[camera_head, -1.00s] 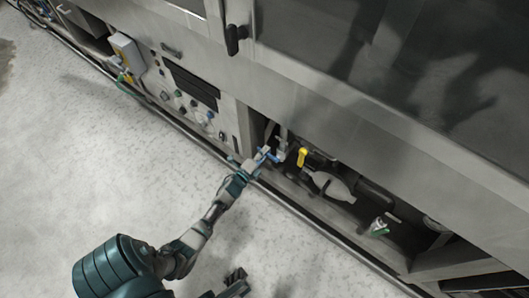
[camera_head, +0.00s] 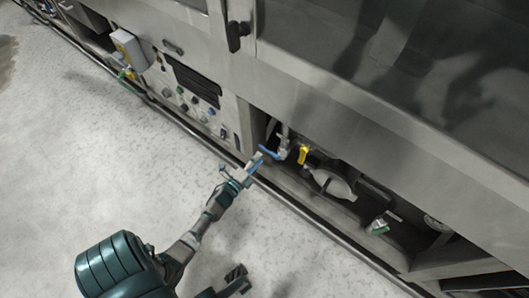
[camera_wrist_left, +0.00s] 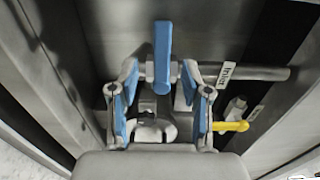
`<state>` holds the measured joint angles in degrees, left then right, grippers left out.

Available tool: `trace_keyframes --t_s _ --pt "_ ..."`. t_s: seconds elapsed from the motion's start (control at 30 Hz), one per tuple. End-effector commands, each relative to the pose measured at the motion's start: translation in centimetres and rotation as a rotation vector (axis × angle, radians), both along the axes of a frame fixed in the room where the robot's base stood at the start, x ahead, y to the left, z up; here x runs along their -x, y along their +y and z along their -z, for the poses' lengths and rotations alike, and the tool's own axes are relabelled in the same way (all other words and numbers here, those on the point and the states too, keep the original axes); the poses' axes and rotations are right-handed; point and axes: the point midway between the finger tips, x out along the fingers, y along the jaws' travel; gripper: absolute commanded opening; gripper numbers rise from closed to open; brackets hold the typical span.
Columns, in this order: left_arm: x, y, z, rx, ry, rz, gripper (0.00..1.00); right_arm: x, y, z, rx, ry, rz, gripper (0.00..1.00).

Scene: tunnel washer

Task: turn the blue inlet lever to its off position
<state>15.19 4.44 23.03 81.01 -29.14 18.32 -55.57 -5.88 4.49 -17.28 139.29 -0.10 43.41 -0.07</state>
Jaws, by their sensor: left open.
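The blue inlet lever (camera_head: 269,152) sits at the front of the open bay under the machine. In the left wrist view the lever (camera_wrist_left: 162,55) points up the picture, across a grey pipe (camera_wrist_left: 250,73) labelled "Inlet". My left gripper (camera_head: 241,171) is just in front of and below the lever in the head view. In the wrist view its fingers (camera_wrist_left: 161,98) with blue pads are spread, one on each side of the lever's lower end. I see no clear contact. My right gripper (camera_head: 238,281) shows only partly, dark, near the bottom edge.
A yellow lever (camera_head: 303,154) is close to the right of the blue one; it also shows in the wrist view (camera_wrist_left: 232,126). A pale rounded vessel (camera_head: 333,184) and a green-handled part (camera_head: 379,227) are further right. A control panel (camera_head: 190,98) is left. The floor is clear.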

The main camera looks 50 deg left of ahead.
Motion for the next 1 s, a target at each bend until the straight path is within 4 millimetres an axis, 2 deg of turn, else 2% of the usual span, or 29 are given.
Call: trace_keyframes --t_s 0.1,0.33,1.0 --pt "2.6 -0.7 0.1 0.000 0.002 0.000 0.48 0.0 0.0 0.0 -0.001 0.000 0.000 0.40" --pt "5.3 -1.4 0.1 0.000 0.002 0.001 0.48 -0.1 0.0 0.0 -0.001 0.000 0.000 0.40" --pt "5.7 -1.5 0.1 0.001 0.000 0.003 0.48 -0.3 0.0 0.1 -0.001 0.003 0.001 0.40"
